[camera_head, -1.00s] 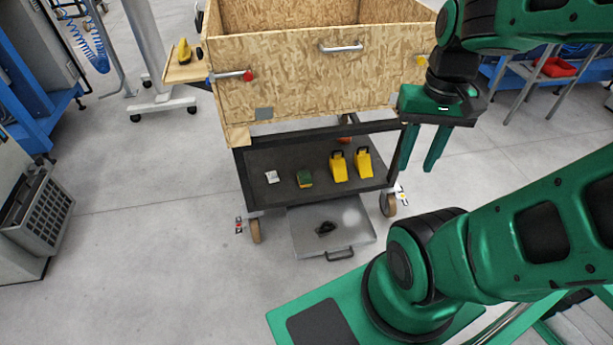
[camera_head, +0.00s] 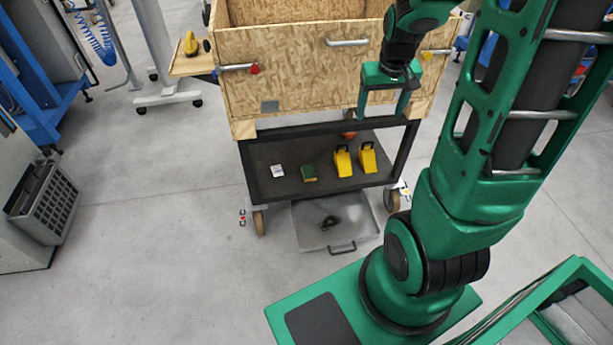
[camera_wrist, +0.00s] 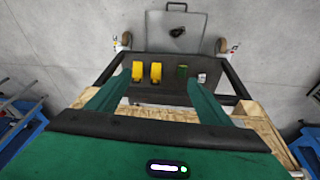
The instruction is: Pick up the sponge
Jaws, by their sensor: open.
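The sponge (camera_head: 309,173), small with a green top and a yellowish side, lies on the dark lower shelf (camera_head: 262,184) of a cart. It also shows in the wrist view (camera_wrist: 183,74), right of two yellow objects. My gripper (camera_head: 383,117) is open and empty, in front of the wooden box on the cart. It is above and to the right of the sponge, well apart from it. In the wrist view both fingers (camera_wrist: 157,92) are spread, with the shelf beyond them.
A wooden box (camera_head: 290,72) with metal handles sits on top of the cart, above the shelf. Two yellow objects (camera_head: 356,163) and a small white item (camera_head: 277,171) share the shelf. A grey case (camera_head: 305,238) lies on the floor below. Open floor is at left.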

